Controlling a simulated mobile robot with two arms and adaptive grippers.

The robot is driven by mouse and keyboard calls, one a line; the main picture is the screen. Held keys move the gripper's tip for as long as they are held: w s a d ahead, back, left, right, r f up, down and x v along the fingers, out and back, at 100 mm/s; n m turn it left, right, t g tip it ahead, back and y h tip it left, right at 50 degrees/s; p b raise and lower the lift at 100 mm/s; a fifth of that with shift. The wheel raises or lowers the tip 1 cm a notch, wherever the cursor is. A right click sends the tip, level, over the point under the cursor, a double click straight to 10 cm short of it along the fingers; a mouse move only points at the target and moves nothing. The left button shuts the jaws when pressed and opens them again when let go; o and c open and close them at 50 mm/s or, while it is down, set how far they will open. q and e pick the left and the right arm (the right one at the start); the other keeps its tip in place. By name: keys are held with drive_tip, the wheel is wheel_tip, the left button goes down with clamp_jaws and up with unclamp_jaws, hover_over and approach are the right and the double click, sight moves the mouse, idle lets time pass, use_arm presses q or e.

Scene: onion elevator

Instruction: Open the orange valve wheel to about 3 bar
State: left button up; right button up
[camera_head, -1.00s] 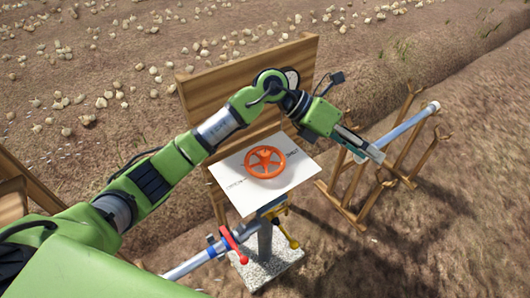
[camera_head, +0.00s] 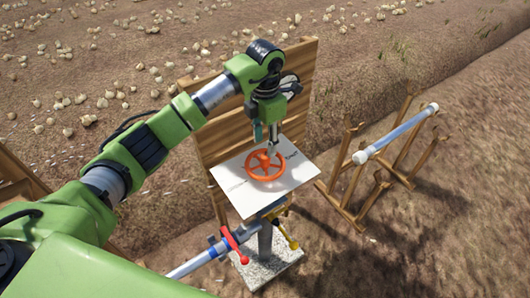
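The orange valve wheel (camera_head: 265,168) lies on a tilted white plate (camera_head: 236,190) in front of a wooden board. My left gripper (camera_head: 273,146) points down just above the far edge of the wheel. Its fingers overlap the wheel's far side in the picture, and I cannot tell whether they touch it or how far apart they are. A round gauge (camera_head: 291,78) on the board is mostly hidden behind my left wrist, so its reading cannot be seen. My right gripper is not in view.
A pipe with a red lever (camera_head: 234,249) and a yellow lever (camera_head: 283,233) sits below the plate on a stone base (camera_head: 268,266). The wooden board (camera_head: 215,135) stands behind. A wooden rack (camera_head: 350,195) holds a pale pipe (camera_head: 398,133) at right. Onions lie on the soil behind.

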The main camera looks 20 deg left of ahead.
sight(265, 156)
use_arm(q)
wheel_tip(265, 156, down, 7)
drive_tip(key=shift+r+p, duration=0.1)
drive_tip(key=shift+p, duration=0.65)
clamp_jaws()
